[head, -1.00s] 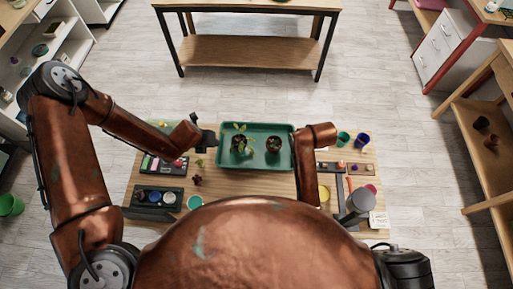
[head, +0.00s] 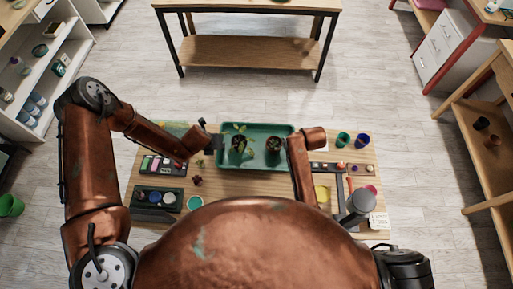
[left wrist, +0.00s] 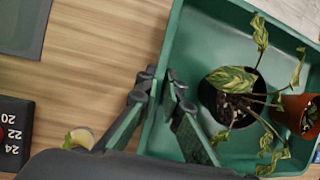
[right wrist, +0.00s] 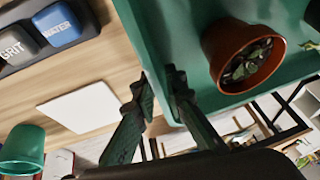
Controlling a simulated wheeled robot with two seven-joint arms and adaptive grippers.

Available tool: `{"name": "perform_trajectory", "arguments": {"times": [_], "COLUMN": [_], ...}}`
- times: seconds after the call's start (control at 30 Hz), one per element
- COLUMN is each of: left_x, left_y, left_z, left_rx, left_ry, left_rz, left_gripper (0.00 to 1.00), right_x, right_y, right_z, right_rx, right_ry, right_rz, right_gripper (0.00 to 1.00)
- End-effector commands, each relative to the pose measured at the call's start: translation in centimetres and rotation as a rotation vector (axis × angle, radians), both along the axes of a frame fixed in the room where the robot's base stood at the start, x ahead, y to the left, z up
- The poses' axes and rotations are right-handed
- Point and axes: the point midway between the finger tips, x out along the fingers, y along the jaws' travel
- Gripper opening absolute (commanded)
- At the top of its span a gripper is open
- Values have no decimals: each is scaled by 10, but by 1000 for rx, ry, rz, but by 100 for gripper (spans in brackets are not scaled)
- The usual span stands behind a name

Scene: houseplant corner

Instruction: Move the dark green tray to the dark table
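The dark green tray (head: 257,167) is over the near wooden work table, with two potted plants in it. The leafy plant's dark pot (head: 238,146) is left and a brown pot (head: 273,146) is right. My left gripper (head: 217,143) is at the tray's left wall; in the left wrist view its fingers (left wrist: 161,76) close on either side of the rim. My right gripper (right wrist: 158,76) has its fingers on either side of the right wall. Whether the tray touches the table is unclear. A black-legged table (head: 245,9), possibly the dark table, stands across the floor.
Paint pots, green and blue cups (head: 343,139), and a black tray of jars (head: 153,197) crowd the near table on both sides. Shelves (head: 45,70) stand left; a red-framed desk and wooden shelf (head: 490,150) stand right. Floor between the tables is clear.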

Motion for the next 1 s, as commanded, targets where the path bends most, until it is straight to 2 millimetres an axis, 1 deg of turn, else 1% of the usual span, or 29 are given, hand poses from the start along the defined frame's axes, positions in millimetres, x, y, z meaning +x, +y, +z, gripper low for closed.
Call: {"name": "perform_trajectory", "arguments": {"times": [0.07, 0.17, 0.23, 0.27, 0.8, 1.0], "left_x": [0, 0, 0, 0, 0, 0], "left_y": [0, 0, 0, 0, 0, 0], "left_z": [0, 0, 0, 0, 0, 4], "left_rx": [0, 0, 0, 0, 1, 0], "left_ry": [0, 0, 0, 0, 0, -2], "left_rz": [0, 0, 0, 0, 0, 0], "left_gripper": [7, 1, 0, 0, 0, 0], "right_x": [0, 0, 0, 0, 0, 0], "right_y": [0, 0, 0, 0, 0, 0], "right_z": [0, 0, 0, 0, 0, 4], "right_rx": [0, 0, 0, 0, 0, 1], "right_ry": [0, 0, 0, 0, 1, -1], "right_rz": [0, 0, 0, 0, 0, 0], "right_gripper": [12, 5, 0, 0, 0, 0]}}
